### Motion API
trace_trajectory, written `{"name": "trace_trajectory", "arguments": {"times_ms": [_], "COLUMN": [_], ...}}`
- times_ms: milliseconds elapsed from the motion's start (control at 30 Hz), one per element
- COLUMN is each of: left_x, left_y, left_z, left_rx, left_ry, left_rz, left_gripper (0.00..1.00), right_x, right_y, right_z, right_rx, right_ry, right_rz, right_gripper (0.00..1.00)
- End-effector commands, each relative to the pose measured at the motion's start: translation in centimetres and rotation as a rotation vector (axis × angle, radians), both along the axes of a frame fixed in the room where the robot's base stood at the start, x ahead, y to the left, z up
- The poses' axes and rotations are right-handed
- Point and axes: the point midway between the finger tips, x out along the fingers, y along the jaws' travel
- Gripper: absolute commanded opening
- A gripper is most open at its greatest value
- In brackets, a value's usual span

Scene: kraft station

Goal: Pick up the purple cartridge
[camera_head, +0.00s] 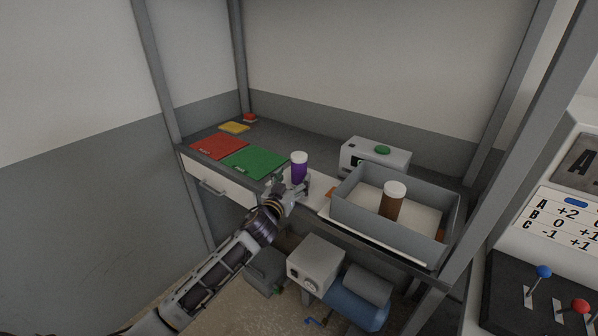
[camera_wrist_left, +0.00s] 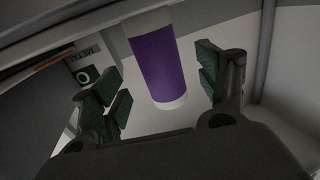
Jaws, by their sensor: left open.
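The purple cartridge (camera_head: 299,169), a purple cylinder with a white cap, stands upright on the workbench near its front edge, to the right of the green mat. My left gripper (camera_head: 289,187) reaches it from the front and is open. In the left wrist view the purple cartridge (camera_wrist_left: 157,62) lies between the two spread fingers of my left gripper (camera_wrist_left: 160,92), with a gap visible on each side. It sits slightly beyond the fingertips or between them; the depth is hard to tell. My right gripper is not in view.
A grey tray (camera_head: 372,221) to the right holds a brown cartridge (camera_head: 393,201) with a white cap. A grey box with a green button (camera_head: 383,149) stands behind it. Red (camera_head: 218,147) and green (camera_head: 254,162) mats lie left. A shelf post (camera_head: 498,150) rises at the right.

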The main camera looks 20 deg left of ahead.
Motion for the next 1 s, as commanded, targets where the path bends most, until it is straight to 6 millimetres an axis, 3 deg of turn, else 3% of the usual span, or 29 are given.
{"name": "trace_trajectory", "arguments": {"times_ms": [367, 1000], "left_x": [0.4, 4.6], "left_y": [0.0, -0.4], "left_z": [0.1, 0.3], "left_rx": [0.000, 0.000], "left_ry": [-0.001, -0.001], "left_rz": [0.000, 0.000], "left_gripper": [0.74, 0.74], "right_x": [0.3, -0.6], "right_y": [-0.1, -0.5], "right_z": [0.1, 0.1], "right_rx": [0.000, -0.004], "right_ry": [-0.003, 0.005], "right_rz": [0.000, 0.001], "right_gripper": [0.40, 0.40]}}
